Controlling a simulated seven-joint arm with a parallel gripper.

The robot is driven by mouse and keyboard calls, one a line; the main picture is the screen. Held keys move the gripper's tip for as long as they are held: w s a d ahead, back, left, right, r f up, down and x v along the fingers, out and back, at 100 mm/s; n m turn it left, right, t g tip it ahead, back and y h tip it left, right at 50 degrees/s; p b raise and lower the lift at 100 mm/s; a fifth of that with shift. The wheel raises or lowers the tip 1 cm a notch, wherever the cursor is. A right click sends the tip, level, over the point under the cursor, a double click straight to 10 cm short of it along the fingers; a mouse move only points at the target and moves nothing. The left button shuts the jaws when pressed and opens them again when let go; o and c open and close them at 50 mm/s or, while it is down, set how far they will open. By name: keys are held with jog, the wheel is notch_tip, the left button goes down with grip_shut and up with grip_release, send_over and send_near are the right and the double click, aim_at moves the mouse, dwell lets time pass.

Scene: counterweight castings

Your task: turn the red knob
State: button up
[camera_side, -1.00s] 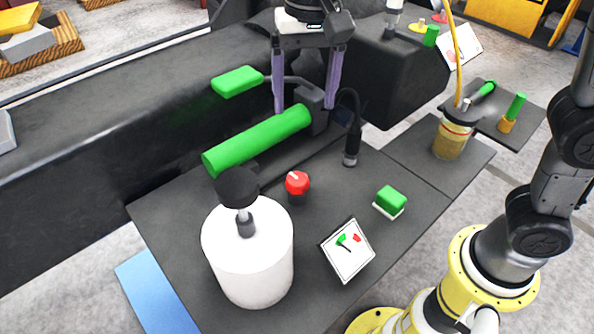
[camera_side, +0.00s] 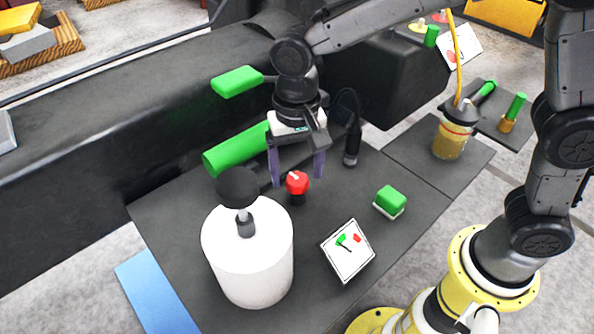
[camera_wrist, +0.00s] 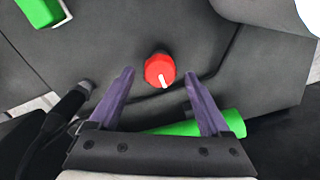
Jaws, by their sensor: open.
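The red knob (camera_side: 297,183) stands on the dark panel, with a white pointer mark on its top. In the wrist view the red knob (camera_wrist: 160,70) sits ahead of and between the fingertips, its white mark pointing toward the lower edge of the picture. My gripper (camera_side: 298,182) is open, its two purple fingers spread and pointing down near the knob. The wrist view shows the same open gripper (camera_wrist: 159,75) with nothing held. I cannot tell from these views how high the fingertips are above the knob.
A white cylinder with a black ball-topped lever (camera_side: 238,187) stands left of the knob. A green bar (camera_side: 228,153) lies behind. A green button (camera_side: 390,200) and a tilted gauge card (camera_side: 347,250) are to the right and front. A black upright handle (camera_side: 352,145) stands behind right.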

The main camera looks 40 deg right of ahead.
jog(key=shift+f, duration=0.55)
grip_shut()
